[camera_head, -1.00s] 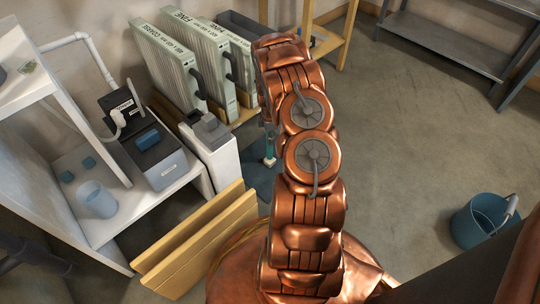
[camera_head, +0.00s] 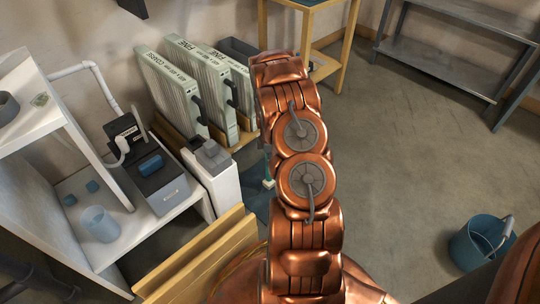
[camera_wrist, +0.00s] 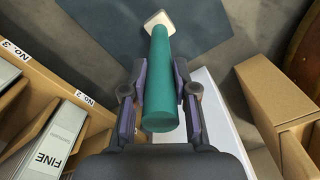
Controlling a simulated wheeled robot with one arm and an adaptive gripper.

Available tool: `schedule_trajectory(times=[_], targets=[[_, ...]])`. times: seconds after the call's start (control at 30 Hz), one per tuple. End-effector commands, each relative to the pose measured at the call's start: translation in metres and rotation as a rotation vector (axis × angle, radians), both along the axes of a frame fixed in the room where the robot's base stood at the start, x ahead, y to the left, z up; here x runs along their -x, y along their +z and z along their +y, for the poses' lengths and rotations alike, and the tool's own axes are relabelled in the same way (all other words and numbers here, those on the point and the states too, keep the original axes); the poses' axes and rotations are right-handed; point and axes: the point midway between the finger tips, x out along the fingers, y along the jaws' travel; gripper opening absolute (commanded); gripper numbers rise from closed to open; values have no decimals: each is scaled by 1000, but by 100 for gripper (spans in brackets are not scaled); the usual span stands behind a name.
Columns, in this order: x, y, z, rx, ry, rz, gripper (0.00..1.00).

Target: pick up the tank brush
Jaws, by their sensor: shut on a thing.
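The tank brush (camera_wrist: 159,80) has a green cylindrical handle and a pale, squarish head at its far end in the wrist view. My gripper (camera_wrist: 160,100) is shut on the green handle, with one dark finger on each side. In the head view, my copper arm hides the gripper and most of the brush. A small pale and green piece, likely the brush's end (camera_head: 269,182), shows just left of the arm, above a dark blue mat (camera_head: 262,205).
Filter panels labelled FINE and COARSE (camera_head: 190,95) stand in a wooden rack left of the arm. A white shelf unit (camera_head: 110,240) with a grey-blue box (camera_head: 158,180) and cup is at left. A blue bucket (camera_head: 472,248) stands at right. The floor between is clear.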

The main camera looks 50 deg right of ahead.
Motion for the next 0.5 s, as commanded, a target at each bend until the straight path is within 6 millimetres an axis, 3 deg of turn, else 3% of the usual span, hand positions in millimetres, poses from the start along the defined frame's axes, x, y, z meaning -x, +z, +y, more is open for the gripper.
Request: schedule_trajectory(times=[0.5], targets=[[54, 11, 68, 0, 1, -1, 0]])
